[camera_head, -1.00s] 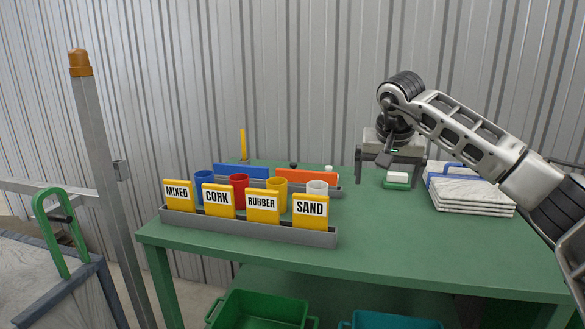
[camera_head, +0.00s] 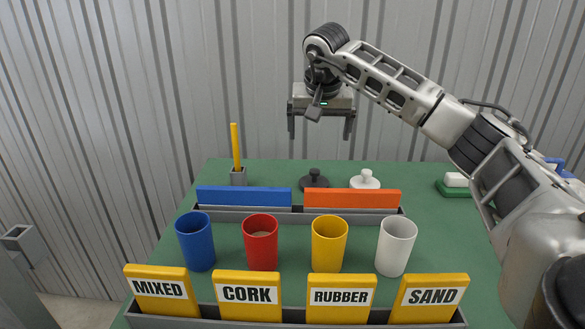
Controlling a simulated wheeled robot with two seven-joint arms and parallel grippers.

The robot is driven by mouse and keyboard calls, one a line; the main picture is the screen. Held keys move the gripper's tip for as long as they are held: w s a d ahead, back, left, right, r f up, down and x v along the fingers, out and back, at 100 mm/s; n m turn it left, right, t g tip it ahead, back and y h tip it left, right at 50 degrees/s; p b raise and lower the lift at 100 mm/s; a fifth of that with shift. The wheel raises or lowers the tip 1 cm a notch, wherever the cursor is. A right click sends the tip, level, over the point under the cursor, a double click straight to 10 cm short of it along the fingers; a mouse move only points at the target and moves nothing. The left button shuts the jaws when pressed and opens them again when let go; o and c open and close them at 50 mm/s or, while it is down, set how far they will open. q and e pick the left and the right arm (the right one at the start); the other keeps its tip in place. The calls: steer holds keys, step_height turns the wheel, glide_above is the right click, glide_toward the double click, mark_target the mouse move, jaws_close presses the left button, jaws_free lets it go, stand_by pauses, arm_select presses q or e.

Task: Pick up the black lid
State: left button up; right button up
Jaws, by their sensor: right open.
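The black lid (camera_head: 314,180) lies on the green table, behind the tray with the orange card. It is a low disc with a knob on top, and its front edge is partly hidden by the orange card. My right gripper (camera_head: 320,135) is open and empty, its fingers pointing down. In the picture it hangs above the black lid, apart from it. My left gripper is not in view.
A white lid (camera_head: 365,180) lies right of the black lid. A grey holder (camera_head: 238,177) with a yellow stick stands left. The blue card (camera_head: 243,196) and orange card (camera_head: 350,199) stand in front, then blue, red, yellow and white cups and labelled yellow signs.

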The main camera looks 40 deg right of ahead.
glide_toward(315, 171)
steer(key=x, duration=0.5)
steer(key=shift+s+d+f, duration=0.1)
steer(key=shift+d+f, duration=0.1)
steer(key=shift+d, duration=0.3)
steer(key=shift+a+x, duration=0.2)
steer(key=shift+x, duration=1.3)
steer(key=shift+a+x, duration=0.2)
steer(key=shift+x, duration=1.3)
steer(key=c, duration=1)
